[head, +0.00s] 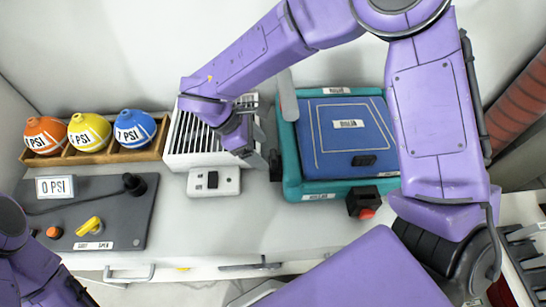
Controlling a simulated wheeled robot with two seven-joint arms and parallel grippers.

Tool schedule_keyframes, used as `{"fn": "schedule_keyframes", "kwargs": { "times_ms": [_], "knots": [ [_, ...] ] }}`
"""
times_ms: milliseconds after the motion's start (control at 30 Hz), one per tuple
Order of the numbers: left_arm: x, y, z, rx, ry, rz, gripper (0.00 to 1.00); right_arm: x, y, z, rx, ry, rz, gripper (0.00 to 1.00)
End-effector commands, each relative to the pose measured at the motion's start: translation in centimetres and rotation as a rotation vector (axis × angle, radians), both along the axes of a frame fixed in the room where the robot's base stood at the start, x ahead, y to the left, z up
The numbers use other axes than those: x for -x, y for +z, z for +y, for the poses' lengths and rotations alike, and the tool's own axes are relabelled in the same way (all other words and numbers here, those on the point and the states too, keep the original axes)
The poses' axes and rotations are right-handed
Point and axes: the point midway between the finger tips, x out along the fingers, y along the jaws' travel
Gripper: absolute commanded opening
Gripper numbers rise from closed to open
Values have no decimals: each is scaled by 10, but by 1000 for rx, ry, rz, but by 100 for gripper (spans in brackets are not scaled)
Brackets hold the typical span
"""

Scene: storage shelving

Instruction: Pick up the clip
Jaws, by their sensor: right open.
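A small black piece (364,160) lies on the blue panel (334,114) of the teal case, right of the gripper. I cannot tell for sure whether it is the clip. My left arm shows at the lower left, but its gripper is not in view.
A wooden tray (110,155) holds orange, yellow and blue PSI balls. A grey panel (118,215) with a yellow knob (89,226) lies at left. A white switch box (214,181) and a black block with a red button (363,203) stand nearby. The front middle counter is clear.

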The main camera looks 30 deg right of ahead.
Motion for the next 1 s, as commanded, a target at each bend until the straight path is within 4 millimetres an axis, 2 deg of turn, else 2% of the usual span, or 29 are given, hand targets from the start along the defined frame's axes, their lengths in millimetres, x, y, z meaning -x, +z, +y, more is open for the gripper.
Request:
{"fn": "schedule_keyframes", "kwargs": {
  "times_ms": [100,233,500,667,700,1000],
  "knots": [
    [0,12,0,0,0,0,40,8,-13,-15,1,-1,7,77],
    [0,14,0,-1,0,-1,40,12,-32,-24,0,-1,4,77],
    [0,13,0,0,0,0,40,13,-38,-27,0,-1,0,77],
    [0,13,0,-1,0,-1,40,13,-38,-27,-1,-2,1,24],
    [0,13,0,-1,0,-1,40,13,-38,-27,-1,-2,1,21],
    [0,13,0,0,0,0,40,13,-35,-27,-1,-2,-1,21]
  ]
}}
